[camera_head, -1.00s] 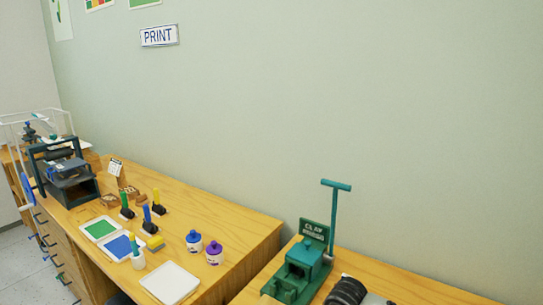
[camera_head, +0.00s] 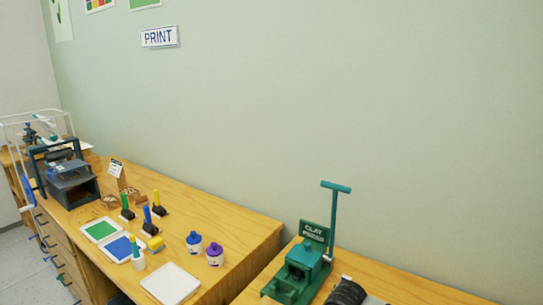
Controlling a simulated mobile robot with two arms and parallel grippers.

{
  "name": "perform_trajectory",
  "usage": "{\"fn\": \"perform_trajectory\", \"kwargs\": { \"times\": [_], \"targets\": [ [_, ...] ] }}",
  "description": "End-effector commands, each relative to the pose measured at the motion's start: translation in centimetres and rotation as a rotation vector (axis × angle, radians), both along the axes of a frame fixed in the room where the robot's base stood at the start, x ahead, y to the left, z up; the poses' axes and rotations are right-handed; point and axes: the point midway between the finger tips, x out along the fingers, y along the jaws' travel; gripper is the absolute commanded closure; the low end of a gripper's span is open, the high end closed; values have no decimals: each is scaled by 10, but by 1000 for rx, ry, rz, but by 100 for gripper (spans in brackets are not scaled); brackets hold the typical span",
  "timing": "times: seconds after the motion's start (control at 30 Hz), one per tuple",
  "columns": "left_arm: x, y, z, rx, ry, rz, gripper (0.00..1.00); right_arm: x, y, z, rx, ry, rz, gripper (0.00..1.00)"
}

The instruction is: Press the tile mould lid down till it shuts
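I cannot make out a tile mould or its lid for certain. A green clay press (camera_head: 300,268) with a tall T-shaped lever (camera_head: 335,205) and a sign reading CLAY stands on the right-hand wooden bench, at the bottom of the head view. The lever stands upright. Neither of my grippers shows in this view.
The left bench (camera_head: 255,238) holds a white tray (camera_head: 170,284), a green pad (camera_head: 101,230), a blue pad (camera_head: 120,247), two lidded jars (camera_head: 214,254), several rollers and a dark printing press (camera_head: 68,180). A dark ribbed object (camera_head: 346,292) lies beside the clay press. A gap separates the benches.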

Motion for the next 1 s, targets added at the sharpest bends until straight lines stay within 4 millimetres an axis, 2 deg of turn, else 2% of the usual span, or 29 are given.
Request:
{"fn": "perform_trajectory", "kwargs": {
  "times": [1.0],
  "targets": [
    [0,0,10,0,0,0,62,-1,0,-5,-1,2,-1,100]
  ]
}}
